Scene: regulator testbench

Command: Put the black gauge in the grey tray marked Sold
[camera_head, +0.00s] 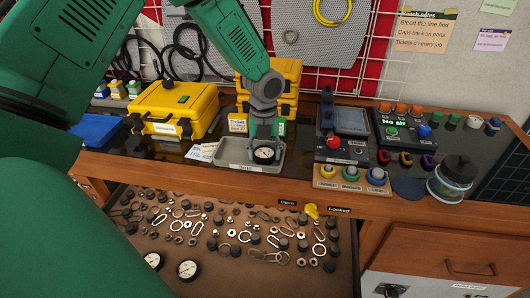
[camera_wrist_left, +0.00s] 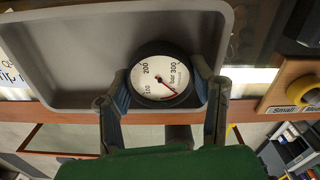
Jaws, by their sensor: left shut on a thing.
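The black gauge (camera_head: 264,154) has a white round face and sits between the fingers of my left gripper (camera_head: 263,145). In the left wrist view the gauge (camera_wrist_left: 160,77) is face-up over the near right part of the grey tray (camera_wrist_left: 60,60). My left gripper (camera_wrist_left: 163,92) is shut on it there, one finger on each side. In the head view the grey tray (camera_head: 228,155) lies at the bench's front edge, with a label on its front too small to read surely. I cannot tell whether the gauge touches the tray floor. My right gripper is not in view.
An open drawer (camera_head: 340,270) below holds several rings, caps and two other dial gauges (camera_head: 187,269). Yellow cases (camera_head: 177,110) stand behind the tray. A black control box (camera_head: 342,148) and colored knobs (camera_head: 351,174) are right of it.

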